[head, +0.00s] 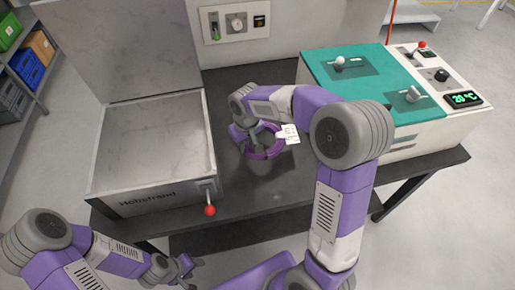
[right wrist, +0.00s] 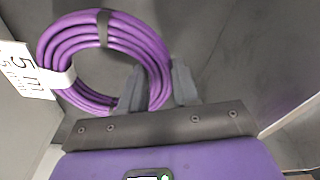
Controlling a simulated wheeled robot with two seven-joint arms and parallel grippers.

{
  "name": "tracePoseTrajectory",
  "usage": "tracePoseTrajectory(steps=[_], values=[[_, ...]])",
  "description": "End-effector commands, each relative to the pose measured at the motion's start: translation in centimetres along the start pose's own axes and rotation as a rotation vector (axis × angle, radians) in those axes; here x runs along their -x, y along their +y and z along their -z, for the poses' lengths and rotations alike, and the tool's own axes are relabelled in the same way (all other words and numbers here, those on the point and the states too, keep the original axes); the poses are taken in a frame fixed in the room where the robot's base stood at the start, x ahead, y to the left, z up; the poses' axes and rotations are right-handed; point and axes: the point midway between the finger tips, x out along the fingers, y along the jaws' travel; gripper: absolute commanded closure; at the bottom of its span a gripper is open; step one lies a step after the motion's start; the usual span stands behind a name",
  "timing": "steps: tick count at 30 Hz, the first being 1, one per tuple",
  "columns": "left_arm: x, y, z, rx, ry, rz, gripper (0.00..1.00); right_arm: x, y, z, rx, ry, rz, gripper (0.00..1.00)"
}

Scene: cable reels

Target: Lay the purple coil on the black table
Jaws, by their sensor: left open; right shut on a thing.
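The purple coil (head: 264,150) is a ring of cable with a white paper tag (head: 289,134). It is at the middle of the black table (head: 262,189), between the metal box and the teal machine. My right gripper (head: 255,143) is shut on the near side of the coil. In the right wrist view the coil (right wrist: 152,45) passes between the two grey fingers (right wrist: 156,88), and dark bands wrap it. I cannot tell whether the coil touches the table. My left gripper (head: 188,271) is open and empty, low in the head view near the table's front edge.
An open metal box (head: 152,198) with a red-knobbed lever (head: 210,210) stands on the left of the table. A teal-topped machine (head: 375,85) with levers and a display stands on the right. Bare tabletop lies in front of the coil.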

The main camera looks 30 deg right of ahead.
Motion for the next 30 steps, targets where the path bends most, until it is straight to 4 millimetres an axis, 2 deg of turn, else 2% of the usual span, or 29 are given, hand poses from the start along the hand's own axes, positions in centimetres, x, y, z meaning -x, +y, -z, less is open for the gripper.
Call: tracePoseTrajectory(steps=[1,5,8,15,20,27,30], values=[[-1.4,-0.5,0.0,0.000,-0.001,0.000,0.48,0.0,1.0,0.5,0.013,0.008,0.003,1.00],[-2.5,-0.9,0.1,0.000,-0.001,0.000,0.48,1.2,2.4,1.0,0.058,0.007,0.014,1.00],[-2.9,-1.1,0.1,0.000,-0.001,0.000,0.48,1.0,2.7,1.0,0.077,0.003,0.019,1.00],[-4.2,-1.6,0.2,0.000,0.000,0.000,0.48,-2.6,2.7,0.6,0.081,0.001,0.020,1.00],[-4.6,-1.7,0.2,0.000,0.000,0.000,0.48,-3.8,2.6,0.5,0.080,0.003,0.020,1.00],[-6.1,-2.2,0.3,0.000,0.000,0.000,0.48,-7.6,2.5,0.0,0.079,0.002,0.020,1.00],[-6.2,-2.3,0.3,0.000,0.000,0.000,0.48,-8.1,2.5,-0.1,0.079,0.004,0.020,1.00]])
